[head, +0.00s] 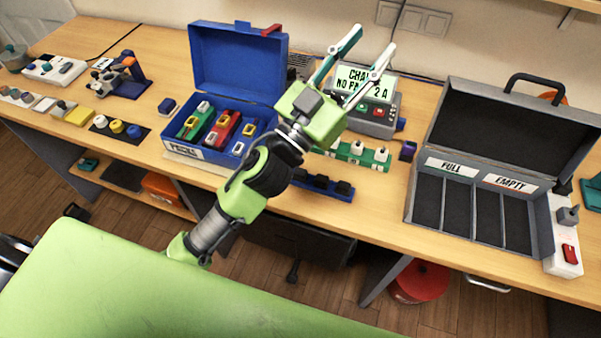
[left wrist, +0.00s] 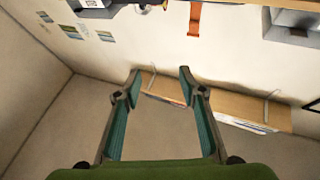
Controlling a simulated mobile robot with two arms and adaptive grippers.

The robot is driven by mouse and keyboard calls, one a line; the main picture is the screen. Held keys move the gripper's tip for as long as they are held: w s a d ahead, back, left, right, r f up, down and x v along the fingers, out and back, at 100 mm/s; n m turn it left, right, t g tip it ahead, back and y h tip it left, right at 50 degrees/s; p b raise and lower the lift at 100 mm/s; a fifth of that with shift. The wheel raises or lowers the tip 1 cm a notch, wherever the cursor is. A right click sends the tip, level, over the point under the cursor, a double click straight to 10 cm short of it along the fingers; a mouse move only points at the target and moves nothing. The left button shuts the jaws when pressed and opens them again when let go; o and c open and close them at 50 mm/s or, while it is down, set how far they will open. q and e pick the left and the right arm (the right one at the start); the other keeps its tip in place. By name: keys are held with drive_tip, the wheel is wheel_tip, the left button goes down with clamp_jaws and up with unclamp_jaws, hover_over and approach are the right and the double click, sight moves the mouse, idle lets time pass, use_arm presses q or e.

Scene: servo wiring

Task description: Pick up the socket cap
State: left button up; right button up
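I cannot tell for sure which piece is the socket cap. Small candidates are a dark purple-blue block (head: 408,150) at the right of the green rail, and a blue block (head: 168,105) left of the blue case. My left gripper (head: 373,38) is raised above the bench in front of the grey display device, pointing up and to the right. Its two fingers are spread and nothing is between them. In the left wrist view the open gripper (left wrist: 159,75) faces the wall and a wooden shelf. My right gripper is not visible.
An open blue case (head: 237,58) holds coloured parts. The grey display device (head: 378,118) stands behind a green rail (head: 362,155) and a dark blue rail (head: 322,186). An open grey case (head: 428,150) has compartments labelled full and empty. Small parts line the bench's left side.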

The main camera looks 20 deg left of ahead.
use_arm(q)
drive_tip(key=s+d+r+m+g+h, duration=0.1)
drive_tip(key=s+d+m+g+h, duration=0.3)
drive_tip(key=d+m+g+h, duration=0.25)
drive_tip(key=s+d+r+m+g+h, duration=0.2)
drive_tip(key=s+d+m+g+h, duration=0.25)
drive_tip(key=d+m+g, duration=0.3)
drive_tip(key=n+g+y+p, duration=0.2)
drive_tip(key=g+y, duration=0.5)
drive_tip(key=y, duration=1.5)
hover_over(299, 171)
drive_tip(key=f, duration=2.9)
drive_tip(key=shift+w, duration=0.25)
drive_tip(key=f, duration=0.1)
drive_tip(key=f+p, duration=0.1)
drive_tip(key=f, duration=0.1)
drive_tip(key=f+p, duration=0.1)
drive_tip(key=shift+s+f, duration=0.3)
drive_tip(key=shift+w+f, duration=0.1)
drive_tip(key=shift+f, duration=0.4)
drive_tip(key=c, duration=1)
